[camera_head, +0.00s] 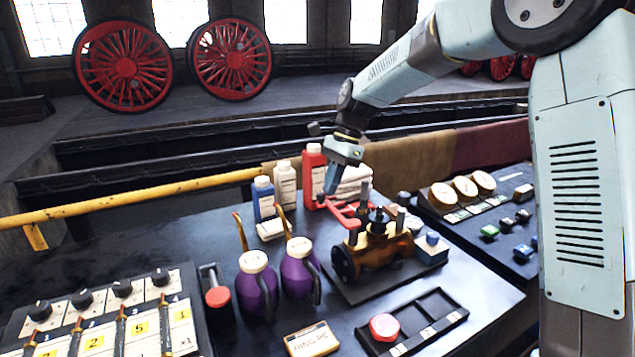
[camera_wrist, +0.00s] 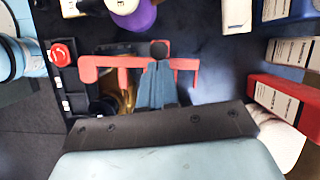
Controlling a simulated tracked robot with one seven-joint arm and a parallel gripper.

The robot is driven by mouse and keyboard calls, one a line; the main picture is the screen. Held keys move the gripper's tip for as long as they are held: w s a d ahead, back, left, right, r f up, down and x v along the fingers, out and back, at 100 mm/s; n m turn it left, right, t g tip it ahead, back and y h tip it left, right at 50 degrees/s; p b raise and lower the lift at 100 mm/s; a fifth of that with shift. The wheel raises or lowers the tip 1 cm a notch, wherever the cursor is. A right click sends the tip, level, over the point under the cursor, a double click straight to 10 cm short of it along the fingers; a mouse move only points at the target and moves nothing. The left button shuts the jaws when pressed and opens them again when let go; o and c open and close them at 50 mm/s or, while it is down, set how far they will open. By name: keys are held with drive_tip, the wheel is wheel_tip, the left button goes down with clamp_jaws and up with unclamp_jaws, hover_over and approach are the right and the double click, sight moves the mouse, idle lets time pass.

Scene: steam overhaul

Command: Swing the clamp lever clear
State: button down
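In the wrist view my gripper's fingers (camera_wrist: 158,66) are close together as one narrow wedge and overlap the lever. I cannot tell whether any part of the lever is between them. The fingers hide the middle of the lever.
Red (camera_head: 313,165), white (camera_head: 286,185) and blue (camera_head: 263,200) bottles stand behind the lever. Two purple jugs (camera_head: 257,290) stand left of the valve. A dark tray (camera_head: 430,318) with a red button (camera_head: 384,327) is in front. Gauges (camera_head: 465,190) are at right.

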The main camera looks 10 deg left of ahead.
drive_tip(key=shift+s+a, duration=0.1)
drive_tip(key=shift+w+d, duration=0.35)
drive_tip(key=w+d+r, duration=0.4)
drive_tip(key=d+r, duration=0.1)
drive_tip(key=r, duration=0.4)
drive_tip(key=shift+w+r, duration=0.2)
drive_tip(key=shift+w, duration=0.1)
